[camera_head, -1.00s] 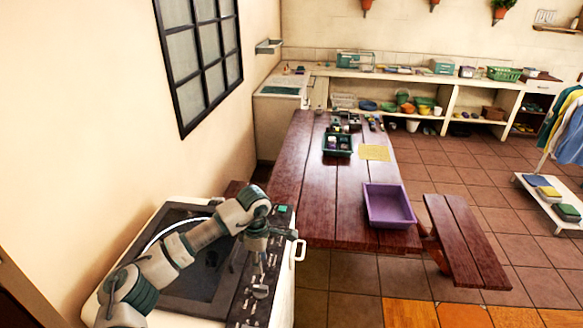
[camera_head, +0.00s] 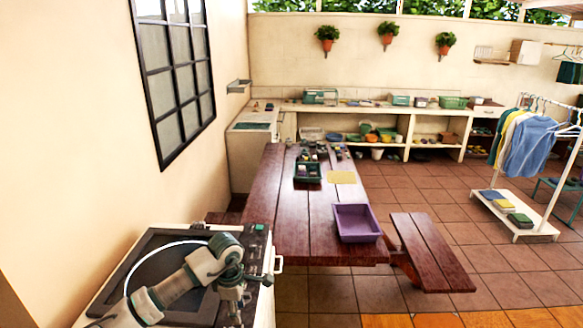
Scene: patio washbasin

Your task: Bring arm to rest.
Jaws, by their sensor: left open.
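My left arm comes in from the lower left. Its gripper (camera_head: 233,306) hangs down over the control panel of a white washing machine (camera_head: 265,300), to the right of the machine's dark lid (camera_head: 160,262). The gripper is small and dark against the panel, and it appears empty and open. I cannot tell whether the fingers touch the panel. My right arm and right gripper are not in view.
A wooden picnic table (camera_head: 290,230) stands beyond the machine, with a purple bin (camera_head: 357,222) and a green crate (camera_head: 307,172) on it. A bench (camera_head: 430,250) is at its right. A clothes rack (camera_head: 545,190) stands farther right. Tiled floor between is clear.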

